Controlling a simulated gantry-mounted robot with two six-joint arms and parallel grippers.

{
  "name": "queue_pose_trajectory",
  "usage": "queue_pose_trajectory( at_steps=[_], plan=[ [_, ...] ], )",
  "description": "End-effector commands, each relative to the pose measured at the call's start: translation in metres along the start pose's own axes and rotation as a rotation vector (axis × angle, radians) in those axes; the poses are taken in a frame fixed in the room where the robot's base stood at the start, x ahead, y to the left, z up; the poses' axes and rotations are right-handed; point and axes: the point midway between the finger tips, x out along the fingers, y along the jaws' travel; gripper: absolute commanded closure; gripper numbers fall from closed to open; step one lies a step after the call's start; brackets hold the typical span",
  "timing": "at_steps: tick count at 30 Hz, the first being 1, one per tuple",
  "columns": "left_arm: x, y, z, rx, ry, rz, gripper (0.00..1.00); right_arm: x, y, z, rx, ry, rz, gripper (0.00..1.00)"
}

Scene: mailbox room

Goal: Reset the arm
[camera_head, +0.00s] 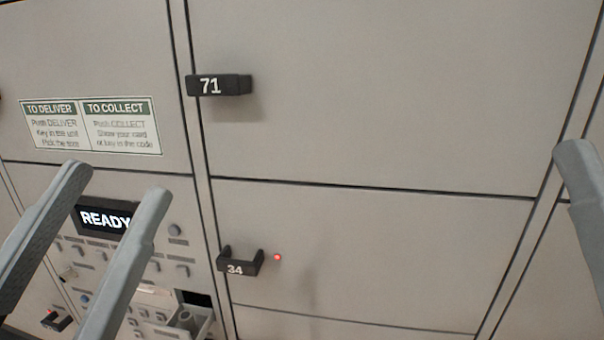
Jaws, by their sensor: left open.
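My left gripper (118,180) is at the lower left, its two grey fingers spread apart with nothing between the tips. It is in front of the control panel and partly covers the READY display (104,217) and some buttons. A single grey finger of my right gripper (578,160) shows at the right edge. Its other finger is out of view, so its opening cannot be seen.
The locker wall has a door with black handle 71 (219,85) and a lower door with handle 34 (240,263). A red light (277,257) glows beside handle 34. An instruction sign (91,126) is at upper left. A small open tray (188,320) is at the panel's bottom.

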Motion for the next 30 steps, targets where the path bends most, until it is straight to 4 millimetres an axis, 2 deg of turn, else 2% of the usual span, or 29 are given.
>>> queue_pose_trajectory(
  at_steps=[1, 2, 4, 5, 6, 18, 22, 30],
  plan=[
    [0.005, -0.016, -0.025, -0.019, 0.049, -0.072, 0.36, 0.0, 0.0, 0.0, 0.0, 0.0, 0.0, 0.5],
    [0.004, -0.03, -0.031, -0.037, 0.058, -0.127, 0.36, 0.0, 0.0, 0.0, 0.0, 0.0, 0.0, 0.5],
    [-0.002, -0.051, -0.025, -0.133, 0.052, -0.219, 0.36, 0.0, 0.0, 0.0, 0.0, 0.0, 0.0, 0.5],
    [0.006, -0.053, -0.033, -0.186, 0.058, -0.213, 0.36, 0.008, 0.0, -0.007, 0.0, -0.002, 0.0, 0.5],
    [0.025, -0.059, -0.052, -0.177, 0.056, -0.21, 0.36, 0.028, 0.0, -0.025, 0.0, -0.003, 0.0, 0.5],
    [0.128, -0.1, -0.156, -0.173, 0.052, -0.208, 0.36, 0.141, 0.001, -0.131, 0.0, 0.001, 0.0, 0.5],
    [0.14, -0.105, -0.169, -0.173, 0.051, -0.208, 0.36, 0.155, 0.001, -0.143, 0.0, 0.0, 0.0, 0.5],
    [0.139, -0.105, -0.167, -0.172, 0.051, -0.208, 0.36, 0.153, 0.001, -0.141, 0.0, -0.001, 0.0, 0.5]
  ],
)
